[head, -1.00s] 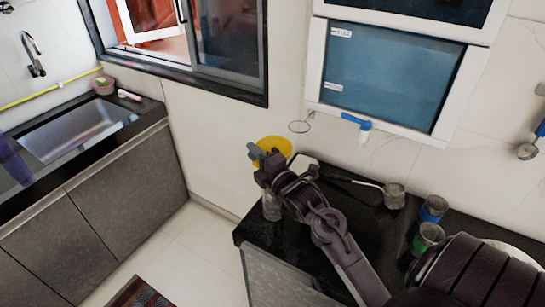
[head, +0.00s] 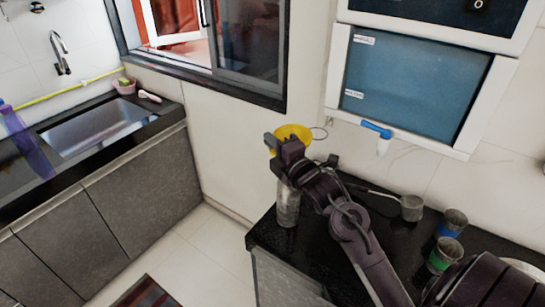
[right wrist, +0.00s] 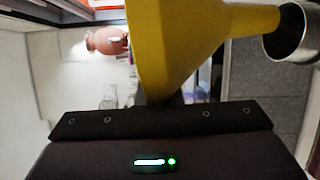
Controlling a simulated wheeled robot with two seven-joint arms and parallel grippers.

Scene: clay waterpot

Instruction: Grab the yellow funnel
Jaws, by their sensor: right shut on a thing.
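The yellow funnel (head: 293,132) is in the head view above the dark counter's left corner. My right gripper (head: 280,146) is shut on it, in front of it in the head view. The funnel fills the upper middle of the right wrist view (right wrist: 180,45), its spout pointing at the mouth of a grey metal bottle (right wrist: 285,38). I cannot tell if the spout tip is still inside the mouth. The bottle also shows below my gripper in the head view (head: 288,208), upright on the counter. My left gripper is not in view.
The counter (head: 290,250) also holds a grey ladle-like cup (head: 411,208), a cup with a blue band (head: 452,222) and one with a green band (head: 445,254). A blue-handled tool (head: 377,130) hangs on the wall. A sink (head: 95,128) is at left.

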